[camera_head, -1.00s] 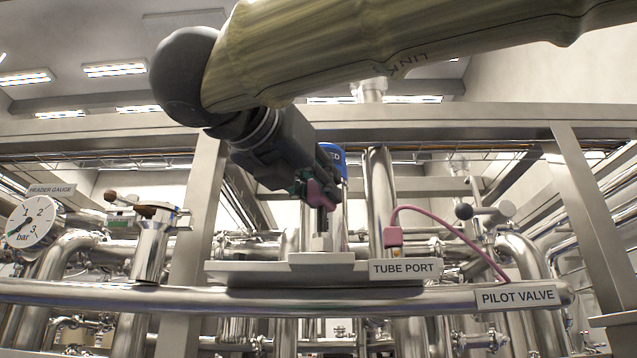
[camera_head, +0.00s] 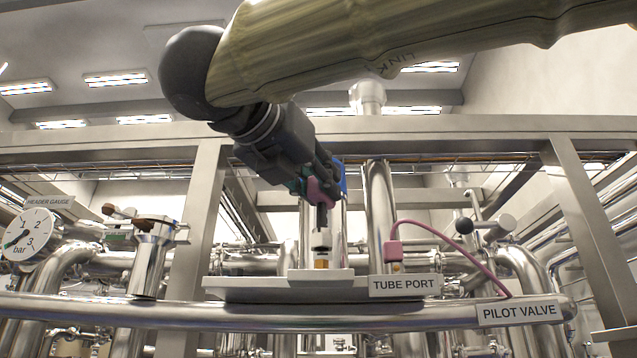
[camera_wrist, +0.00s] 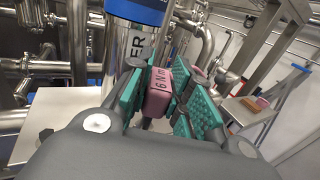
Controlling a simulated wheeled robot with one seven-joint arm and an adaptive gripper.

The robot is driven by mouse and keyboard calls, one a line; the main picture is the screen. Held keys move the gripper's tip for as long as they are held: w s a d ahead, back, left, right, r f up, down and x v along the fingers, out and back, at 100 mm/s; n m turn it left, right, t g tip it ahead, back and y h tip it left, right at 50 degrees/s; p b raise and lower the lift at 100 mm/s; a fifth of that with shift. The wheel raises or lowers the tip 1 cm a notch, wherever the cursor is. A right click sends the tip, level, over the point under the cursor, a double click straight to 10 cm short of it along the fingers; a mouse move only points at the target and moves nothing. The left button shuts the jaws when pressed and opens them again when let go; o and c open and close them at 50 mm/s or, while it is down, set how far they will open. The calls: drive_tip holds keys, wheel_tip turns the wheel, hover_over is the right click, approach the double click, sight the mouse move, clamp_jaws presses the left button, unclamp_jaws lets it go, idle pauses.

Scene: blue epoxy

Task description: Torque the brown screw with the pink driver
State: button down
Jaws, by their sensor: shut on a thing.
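The pink driver (camera_head: 318,192) is held in my gripper (camera_head: 313,185); its shaft points down and ends in a silver lower part. In the wrist view the driver (camera_wrist: 158,92) shows a "Nm" mark between the green finger pads of my gripper (camera_wrist: 165,92). A small orange-brown piece (camera_head: 321,262), perhaps the brown screw, stands on the plate (camera_head: 240,285) directly below the driver's lower end. A thin gap seems to show between them. The driver's lower end is hidden in the wrist view.
A blue-topped cylinder (camera_wrist: 140,12) stands close behind the driver. A pink tube (camera_head: 440,232) arches right of the plate, beside the "TUBE PORT" sign (camera_head: 404,285). A fitting with brown parts (camera_head: 147,260) and a gauge (camera_head: 30,234) are left. A pipe (camera_head: 260,312) crosses in front.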

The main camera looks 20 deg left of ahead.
drive_tip(key=shift+r, duration=0.1)
drive_tip(key=shift+r+p, duration=1.15)
drive_tip(key=shift+r, duration=1.3)
